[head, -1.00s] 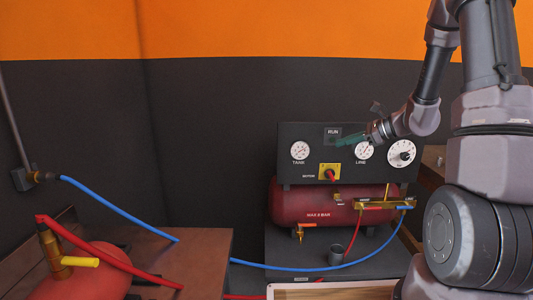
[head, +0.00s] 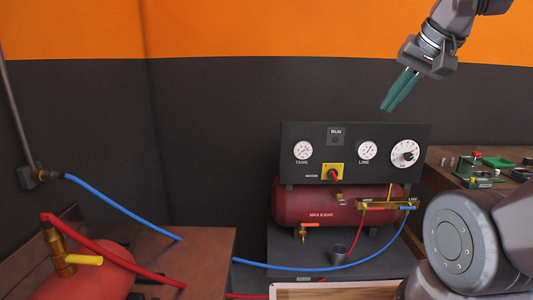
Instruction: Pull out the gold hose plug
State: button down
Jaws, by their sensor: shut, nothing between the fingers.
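A gold fitting (head: 40,175) sits on a grey wall box (head: 27,178) at the far left, with the end of a blue hose (head: 110,207) at it. Another gold part, a manifold (head: 385,202), is on the red compressor tank (head: 318,203); the blue hose and a red hose (head: 357,235) run to it. I cannot tell which gold part is the hose plug. My gripper (head: 390,107) is shut and empty, its teal fingers pointing down and left. It is in the air above the control panel (head: 347,172), well apart from both gold parts.
The panel carries dials and a red-and-yellow motor switch (head: 333,172). A small cup (head: 337,252) stands below the tank. At the left, a brown bench (head: 205,245) bears a red tank (head: 88,272). A side bench at right holds green items (head: 497,162).

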aim_at(54, 241)
jog(key=k+l, duration=0.15)
jog(key=l, duration=0.15)
jog(key=k+l, duration=0.2)
jog(key=l, duration=0.15)
jog(key=u, duration=2)
jog(key=i+l+u, duration=0.15)
jog(key=l+u, duration=0.3)
jog(key=i+l+u, duration=0.1)
jog(key=l+u, duration=0.4)
jog(key=i+j, duration=0.05)
jog(key=j, duration=0.1)
